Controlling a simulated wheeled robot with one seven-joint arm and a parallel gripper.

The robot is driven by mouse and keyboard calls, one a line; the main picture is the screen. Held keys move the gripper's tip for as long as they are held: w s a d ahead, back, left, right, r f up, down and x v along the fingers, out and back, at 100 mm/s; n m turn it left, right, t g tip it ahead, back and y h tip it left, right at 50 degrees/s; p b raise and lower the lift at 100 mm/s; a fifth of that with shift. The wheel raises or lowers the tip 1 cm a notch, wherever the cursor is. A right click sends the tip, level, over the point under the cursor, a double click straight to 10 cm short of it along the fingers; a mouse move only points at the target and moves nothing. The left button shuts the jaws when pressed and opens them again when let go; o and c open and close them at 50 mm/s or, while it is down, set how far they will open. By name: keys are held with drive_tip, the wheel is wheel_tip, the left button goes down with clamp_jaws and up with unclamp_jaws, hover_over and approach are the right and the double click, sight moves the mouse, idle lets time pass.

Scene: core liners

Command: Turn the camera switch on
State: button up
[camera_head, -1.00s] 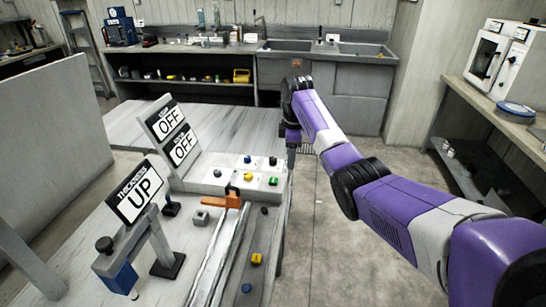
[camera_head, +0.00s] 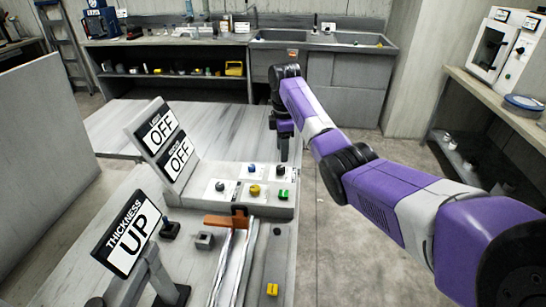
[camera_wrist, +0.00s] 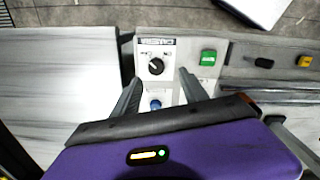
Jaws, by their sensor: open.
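The camera switch is a small black rotary knob (camera_wrist: 156,66) on a white plate, under a label that appears upside down in the wrist view. Its small position marks are too small to read. In the head view the knob (camera_head: 280,170) sits at the back right of the control panel (camera_head: 205,202). My gripper (camera_wrist: 161,88) is open and empty, pointing down, with the knob in line between its fingers and beyond their tips. In the head view my gripper (camera_head: 284,156) is just above and behind the knob. I see no contact.
A green button (camera_wrist: 208,57) and a blue button (camera_wrist: 155,104) sit close to the knob. A yellow button (camera_head: 254,190) and another black knob (camera_head: 220,186) are on the panel. Signs reading OFF (camera_head: 160,132) and UP (camera_head: 128,238) stand at left. An orange clamp (camera_head: 230,221) lies in front.

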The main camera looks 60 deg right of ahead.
sight(281, 167)
drive_tip(key=shift+w+d+f, duration=0.1)
drive_tip(key=shift+w+d, duration=0.1)
drive_tip(key=shift+w, duration=0.1)
drive_tip(key=shift+w+f, duration=0.1)
drive_tip(key=shift+f, duration=0.2)
drive_tip(key=shift+f+p, duration=0.35)
drive_tip(key=shift+f, duration=3.15)
clamp_jaws()
